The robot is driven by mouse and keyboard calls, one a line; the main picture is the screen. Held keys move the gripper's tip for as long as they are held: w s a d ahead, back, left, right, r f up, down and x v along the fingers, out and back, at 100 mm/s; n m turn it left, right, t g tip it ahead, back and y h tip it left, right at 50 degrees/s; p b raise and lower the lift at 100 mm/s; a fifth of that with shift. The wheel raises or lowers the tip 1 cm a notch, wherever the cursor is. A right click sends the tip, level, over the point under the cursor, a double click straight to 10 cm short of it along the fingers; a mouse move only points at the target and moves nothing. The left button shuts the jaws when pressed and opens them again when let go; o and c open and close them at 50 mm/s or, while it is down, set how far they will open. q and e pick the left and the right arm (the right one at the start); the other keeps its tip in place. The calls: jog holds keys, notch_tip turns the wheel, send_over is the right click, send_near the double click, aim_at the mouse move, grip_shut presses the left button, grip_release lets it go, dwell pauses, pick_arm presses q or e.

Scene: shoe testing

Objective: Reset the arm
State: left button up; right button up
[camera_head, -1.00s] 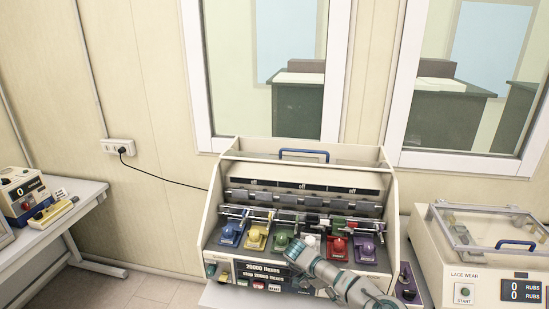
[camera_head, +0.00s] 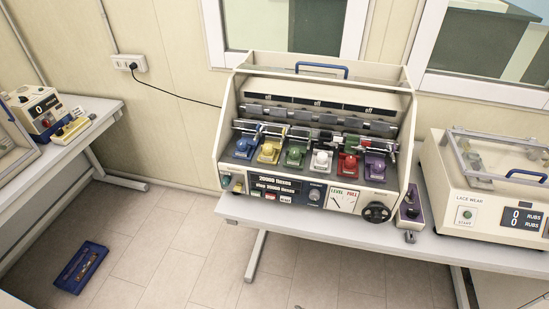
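Neither of my arms nor grippers is in the head view now. The shoe flexing machine (camera_head: 232,165) stands on the grey table (camera_head: 330,228). Inside it is a row of coloured shoe pieces: blue (camera_head: 245,147), yellow (camera_head: 269,152), green (camera_head: 294,155), white (camera_head: 321,161), red (camera_head: 347,165) and purple (camera_head: 376,167). Its display (camera_head: 279,186) reads 20000 flexes. A level gauge (camera_head: 343,199) and a black handwheel (camera_head: 377,212) are on its front.
A lace wear tester (camera_head: 483,217) stands at the right, its counters at 0. A small purple-topped control box (camera_head: 411,205) sits between the machines. At the left, a table (camera_head: 105,108) bears another device (camera_head: 37,112). A blue tray (camera_head: 81,265) lies on the floor.

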jog(key=s+d+f+m+g+h, duration=0.2)
jog(key=s+d+f+m, duration=0.2)
jog(key=s, duration=0.8)
jog(key=s+d+f+m+g+h, duration=0.2)
jog(key=s+d, duration=0.4)
jog(key=s, duration=0.6)
jog(key=s+d+f+m+g+h, duration=0.2)
jog(key=s+d+f+m, duration=0.3)
jog(key=s, duration=0.7)
notch_tip(320, 180, down, 2)
jog(key=shift+f+m+g, duration=0.1)
jog(key=shift+m+g, duration=0.6)
jog(key=shift+g, duration=0.2)
jog(key=shift+o, duration=0.3)
